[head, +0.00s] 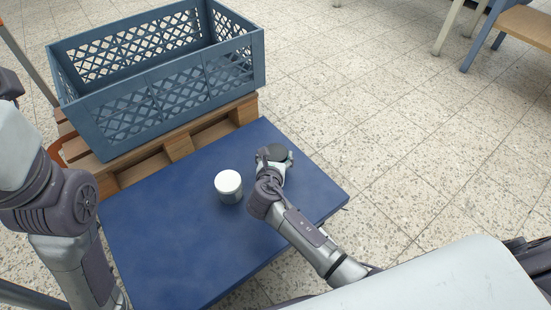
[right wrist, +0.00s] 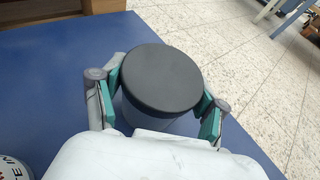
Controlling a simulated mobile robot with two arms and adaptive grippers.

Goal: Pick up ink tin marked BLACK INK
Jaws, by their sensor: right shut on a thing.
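A tin with a dark grey-black lid (right wrist: 160,76) stands between the fingers of my right gripper (right wrist: 162,92), which is shut on it. The green finger pads press on both sides of the tin. In the head view the dark lid (head: 279,153) shows at the right part of the blue table, with my right gripper (head: 274,157) around it. The label on this tin is hidden. I cannot tell whether the tin touches the table. My left arm shows at the left of the head view, but its gripper is out of view.
A white-lidded tin (head: 228,184) stands on the blue table (head: 170,240), left of my right gripper; its label partly shows in the right wrist view (right wrist: 12,172). A blue lattice crate (head: 165,85) sits on a wooden pallet (head: 180,146) behind the table.

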